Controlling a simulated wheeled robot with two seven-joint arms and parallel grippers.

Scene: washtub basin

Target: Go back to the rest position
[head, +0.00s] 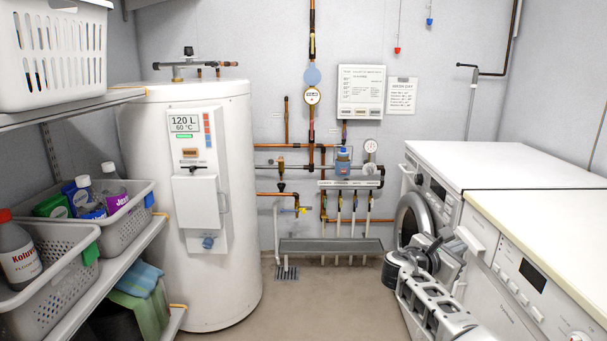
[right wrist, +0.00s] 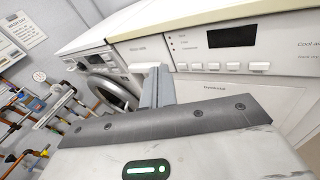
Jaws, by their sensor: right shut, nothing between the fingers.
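My right arm comes in at the lower right of the head view, in front of the white machines. Its grey and black links overlap the washing machine's lower front. My right gripper (right wrist: 157,78) shows in the right wrist view, with its grey fingers together and nothing between them. It points toward the fronts of the machines; I cannot tell the exact gap. My left gripper is not in the head view.
The washing machine (head: 500,165) and the dryer (head: 555,215) line the right side. A white boiler (head: 150,200) stands left of centre, beside shelves with a grey basket (head: 125,225) of bottles. Pipes and a metal trough (head: 330,246) are at the back wall. The middle floor is clear.

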